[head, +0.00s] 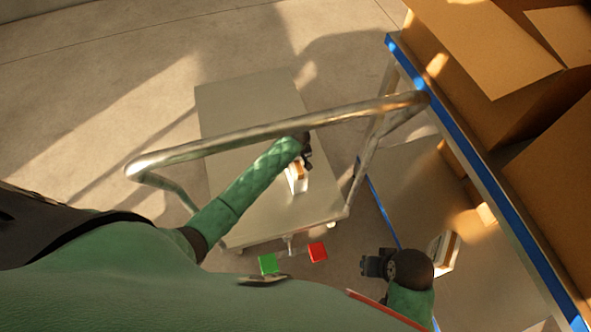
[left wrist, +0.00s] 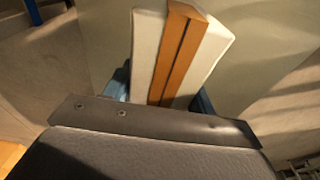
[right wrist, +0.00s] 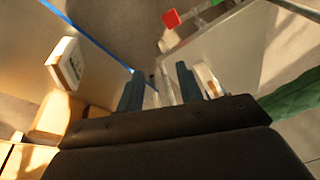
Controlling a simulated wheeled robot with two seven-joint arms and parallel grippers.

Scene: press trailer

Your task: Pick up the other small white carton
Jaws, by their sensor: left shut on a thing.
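A small white carton with an orange-brown strip (head: 299,180) is at the trolley deck (head: 240,110). My left gripper (head: 304,158) is shut on it. In the left wrist view the carton (left wrist: 150,50) stands between the blue fingers, their tips hidden behind it. I cannot tell whether it touches the deck. The other small white carton (head: 449,252) is at the lower shelf of the blue-edged rack, just right of my right gripper (head: 366,264). In the right wrist view that carton (right wrist: 63,64) is left of the fingers, which are apart with nothing held between them.
The trolley's metal handle (head: 270,127) arches over my left arm. The blue-edged rack (head: 470,165) with large brown boxes (head: 480,45) stands at right. A green block (head: 268,263) and a red block (head: 318,251) show near the trolley's front edge. Most of the deck is bare.

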